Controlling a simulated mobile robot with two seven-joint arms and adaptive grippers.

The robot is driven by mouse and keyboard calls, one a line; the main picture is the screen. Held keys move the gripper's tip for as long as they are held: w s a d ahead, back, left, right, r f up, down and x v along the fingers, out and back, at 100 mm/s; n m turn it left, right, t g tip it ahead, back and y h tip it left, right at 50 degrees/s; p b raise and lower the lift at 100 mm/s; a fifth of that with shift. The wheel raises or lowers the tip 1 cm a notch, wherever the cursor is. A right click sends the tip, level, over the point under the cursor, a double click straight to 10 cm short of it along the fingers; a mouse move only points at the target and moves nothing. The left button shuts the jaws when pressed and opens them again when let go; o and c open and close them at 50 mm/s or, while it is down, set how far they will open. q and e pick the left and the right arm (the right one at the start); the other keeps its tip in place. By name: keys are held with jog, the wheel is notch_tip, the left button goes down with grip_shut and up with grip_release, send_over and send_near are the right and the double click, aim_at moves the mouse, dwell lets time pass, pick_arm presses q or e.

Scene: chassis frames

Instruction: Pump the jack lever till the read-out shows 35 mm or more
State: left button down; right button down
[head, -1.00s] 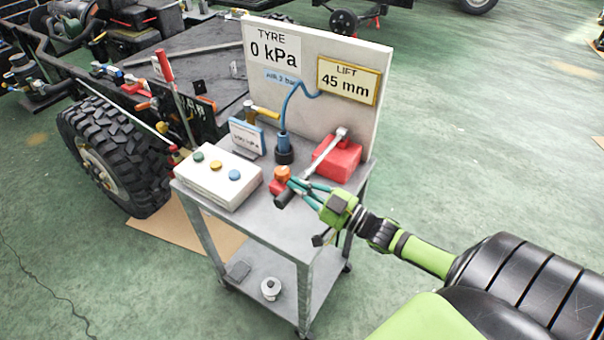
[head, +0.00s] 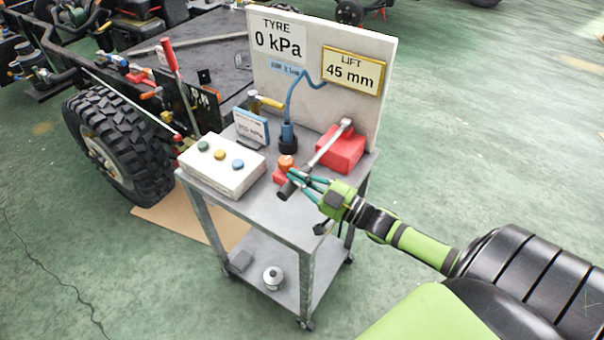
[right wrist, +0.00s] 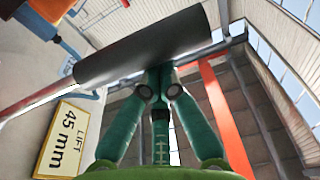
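The jack is a red block (head: 342,150) on the cart top. Its grey lever (head: 325,146) slants down to the left and ends in a black grip (head: 288,188) near the cart's front edge. The LIFT read-out (head: 353,71) shows 45 mm; it also shows in the right wrist view (right wrist: 62,143). My right gripper (head: 302,183) is at the black grip. In the right wrist view its teal fingertips (right wrist: 160,76) are together against or just behind the grip (right wrist: 145,45), which crosses them sideways; whether they touch is unclear. My left gripper is out of view.
A white button box (head: 215,180), an orange-topped red part (head: 285,165) and a blue-hosed fitting (head: 288,138) share the cart top (head: 300,215). The TYRE sign (head: 275,36) reads 0 kPa. A vehicle wheel (head: 115,150) stands left. The floor at right is open.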

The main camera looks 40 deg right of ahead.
pick_arm(q)
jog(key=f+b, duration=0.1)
jog(key=b, duration=0.1)
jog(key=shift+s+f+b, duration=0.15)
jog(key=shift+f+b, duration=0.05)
jog(key=shift+b, duration=0.1)
pick_arm(e)
jog(key=r+v, duration=0.1)
jog(key=v, duration=0.8)
jog(key=shift+s+f, duration=0.2)
jog(key=shift+s, duration=0.2)
jog(key=shift+d, duration=0.1)
jog(key=s+d+f+m+g+h, duration=0.1)
jog(key=s+f+m+g+h, duration=0.15)
jog(key=f, duration=0.75)
jog(key=s+d+f+m+g+h, duration=0.1)
jog(key=s+d+f+g+h, duration=0.2)
jog(key=f, duration=0.8)
jog(key=s+f+m+g+h, duration=0.1)
jog(key=s+f+g+h, duration=0.2)
jog(key=f, duration=0.7)
jog(key=s+a+f+g, duration=0.4)
jog(key=s+a+f, duration=0.3)
jog(key=s+f, duration=0.2)
jog(key=s+a+f+n+g, duration=0.1)
jog(key=s+a+f+g, duration=0.3)
jog(key=s+a+f, duration=0.4)
jog(key=s+y, duration=0.1)
jog(key=s, duration=0.4)
jog(key=shift+s+f, duration=0.4)
